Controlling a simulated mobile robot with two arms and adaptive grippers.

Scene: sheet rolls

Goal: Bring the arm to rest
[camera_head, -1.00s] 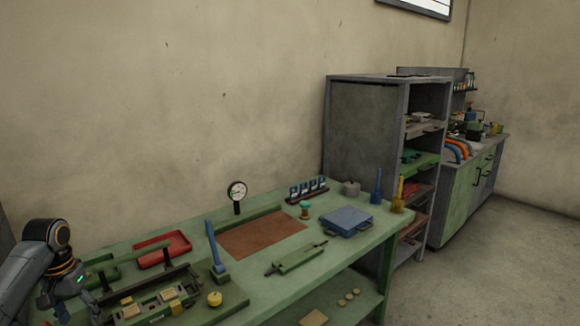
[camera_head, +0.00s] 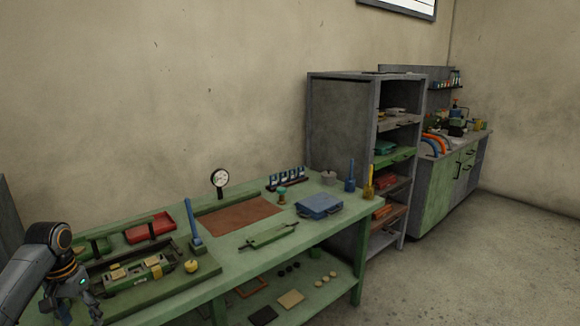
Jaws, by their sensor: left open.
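My left arm comes in from the lower left. My left gripper (camera_head: 80,308) is open and hangs at the left end of the green workbench (camera_head: 225,263), pointing down. Nothing shows between its fingers. Its fingertips are near the picture's bottom edge, beside the dark green tray (camera_head: 168,291) with the green and yellow fixture (camera_head: 137,272). My right gripper is not in view.
On the bench are a red tray (camera_head: 150,228), a dial gauge (camera_head: 220,181), a brown mat (camera_head: 238,216), a blue case (camera_head: 319,206) and a blue upright tool (camera_head: 194,225). A grey shelf (camera_head: 340,130) stands beyond. Floor at right (camera_head: 480,270) is clear.

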